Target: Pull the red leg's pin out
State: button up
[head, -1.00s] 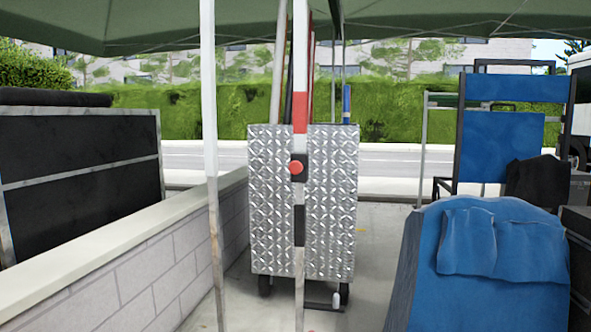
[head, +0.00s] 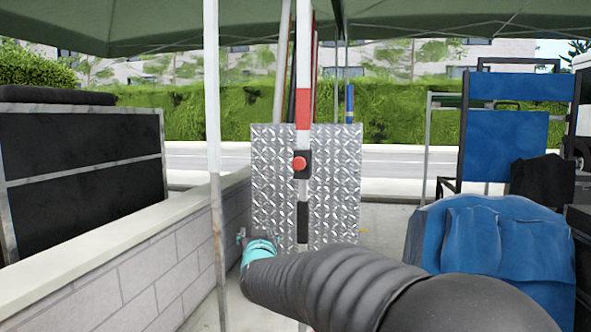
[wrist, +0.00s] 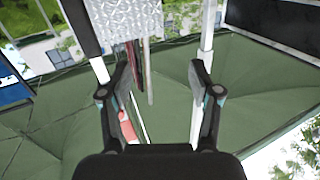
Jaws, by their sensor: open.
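The red leg (head: 303,110) is a white pole with a red band, upright in front of a silver panel. Its black collar carries a round red pin head (head: 300,164), seated against the collar. My arm reaches in from the lower right, below the collar; the gripper is hardly visible there. In the wrist view, my gripper (wrist: 160,67) is open with nothing between its fingers. The leg (wrist: 100,68) runs beside and partly behind the left finger there. A red patch shows low by that finger; I cannot tell whether it is pin or band.
A second white pole (head: 213,130) stands left of the leg, and shows by the right finger in the wrist view (wrist: 205,35). The silver diamond-plate panel (head: 270,185) is behind. A low block wall (head: 150,270) is left, blue-covered furniture (head: 480,240) right.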

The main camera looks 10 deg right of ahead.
aim_at(298, 164)
jog(key=s+d+r+m+t+h, duration=0.1)
jog(key=d+r+m+t+h, duration=0.25)
jog(key=d+r+h, duration=0.65)
jog(key=w+r+p, duration=0.1)
jog(key=w+r, duration=0.1)
jog(key=w, duration=0.1)
jog(key=w+d+r+y, duration=0.1)
jog(key=w+r, duration=0.1)
jog(key=w, duration=0.2)
jog(key=w+d+r+y+p, duration=0.1)
jog(key=w+r, duration=0.1)
jog(key=w, duration=0.1)
jog(key=shift+w+r+p, duration=0.2)
jog(key=shift+w+p, duration=0.1)
jog(key=shift+w, duration=0.05)
